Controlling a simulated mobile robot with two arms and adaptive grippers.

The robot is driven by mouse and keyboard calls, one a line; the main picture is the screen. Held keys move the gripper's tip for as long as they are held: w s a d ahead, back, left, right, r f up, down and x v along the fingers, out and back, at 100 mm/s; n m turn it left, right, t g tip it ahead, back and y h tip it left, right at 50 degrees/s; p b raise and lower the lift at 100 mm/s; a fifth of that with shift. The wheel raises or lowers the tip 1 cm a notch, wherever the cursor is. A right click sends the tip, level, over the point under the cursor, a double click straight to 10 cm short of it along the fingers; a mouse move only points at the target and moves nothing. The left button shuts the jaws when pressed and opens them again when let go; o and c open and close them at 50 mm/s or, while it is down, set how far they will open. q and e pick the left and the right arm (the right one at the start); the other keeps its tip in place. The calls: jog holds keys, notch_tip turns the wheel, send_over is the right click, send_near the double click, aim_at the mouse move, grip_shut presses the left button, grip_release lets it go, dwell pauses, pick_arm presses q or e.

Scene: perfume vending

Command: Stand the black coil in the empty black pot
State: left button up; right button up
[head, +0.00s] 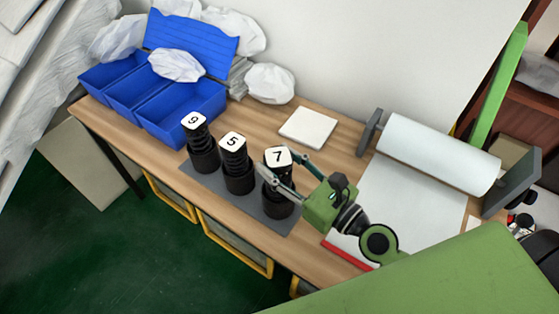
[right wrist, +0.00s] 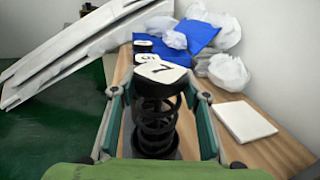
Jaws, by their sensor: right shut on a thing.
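The black coil with a white tag marked 7 (head: 277,157) is upright over the right-hand black pot (head: 281,208). Its lower end is at or inside the pot's mouth; my gripper partly hides how deep. My right gripper (head: 276,178) is shut on this coil, with a finger on each side. In the right wrist view the coil (right wrist: 157,128) stands between the fingers, its tag on top; the pot is hard to make out there. My left gripper is not in view.
Coils tagged 9 (head: 197,130) and 5 (head: 234,154) stand in pots to the left, on a grey mat (head: 222,199). Blue bins (head: 178,113) with white bags are at the back left. A white square pad (head: 307,128) and a paper roll (head: 437,152) lie on the wooden table.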

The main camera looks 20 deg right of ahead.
jog(key=o, duration=1.6)
jog(key=shift+o, duration=0.2)
jog(key=shift+s+d+r, duration=0.15)
jog(key=shift+s, duration=0.4)
jog(key=shift+f+v, duration=0.25)
jog(key=shift+v, duration=0.85)
send_near(289, 172)
jog(key=shift+w+a+r, duration=0.2)
jog(key=shift+w+a, duration=0.05)
jog(key=shift+w, duration=0.05)
